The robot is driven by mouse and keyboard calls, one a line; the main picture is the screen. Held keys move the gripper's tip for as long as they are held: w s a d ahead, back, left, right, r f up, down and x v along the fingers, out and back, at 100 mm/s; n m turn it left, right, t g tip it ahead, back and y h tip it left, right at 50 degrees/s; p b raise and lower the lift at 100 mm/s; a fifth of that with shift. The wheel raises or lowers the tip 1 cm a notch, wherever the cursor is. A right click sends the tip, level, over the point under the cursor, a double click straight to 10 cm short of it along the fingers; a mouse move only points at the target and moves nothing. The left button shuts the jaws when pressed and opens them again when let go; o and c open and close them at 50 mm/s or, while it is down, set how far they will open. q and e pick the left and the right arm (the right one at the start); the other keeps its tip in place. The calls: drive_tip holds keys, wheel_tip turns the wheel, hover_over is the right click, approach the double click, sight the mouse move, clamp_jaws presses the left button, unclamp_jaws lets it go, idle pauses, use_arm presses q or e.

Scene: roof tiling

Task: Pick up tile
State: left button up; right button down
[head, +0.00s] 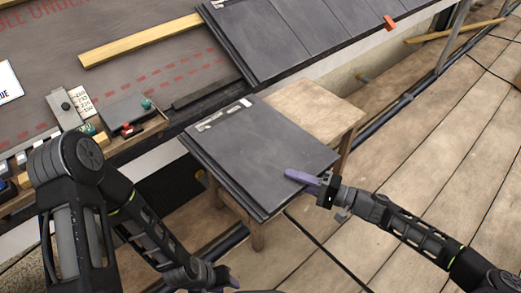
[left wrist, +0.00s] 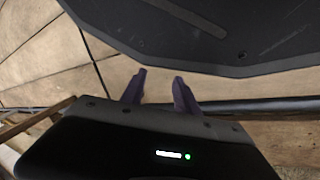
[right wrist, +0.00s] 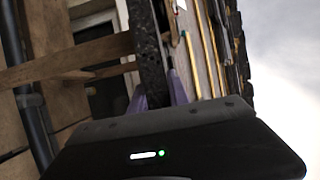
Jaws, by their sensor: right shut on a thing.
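A dark grey slate tile (head: 260,150) with a pale label lies flat at the top of a short stack on a small wooden stand. My right gripper (head: 305,178) is shut on its near right edge, with one purple finger lying over the top face. In the right wrist view the tile (right wrist: 150,60) shows edge-on between the fingers (right wrist: 160,92). I cannot tell whether it is lifted clear of the stack. My left gripper (head: 226,278) is low at the bottom of the head view, apart from the tile. In the left wrist view its fingers (left wrist: 158,92) are apart and empty.
The wooden stand (head: 315,108) has bare top behind the stack. The roof with laid slates (head: 300,35) and a wooden batten (head: 140,40) is beyond. Small tools (head: 130,128) lie on the ledge at left. The plank floor (head: 430,150) is open at right.

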drive_tip(key=shift+r, duration=0.15)
wheel_tip(320, 180, up, 18)
drive_tip(key=p, duration=0.6)
drive_tip(key=shift+p, duration=0.35)
drive_tip(key=c, duration=1.8)
unclamp_jaws()
clamp_jaws()
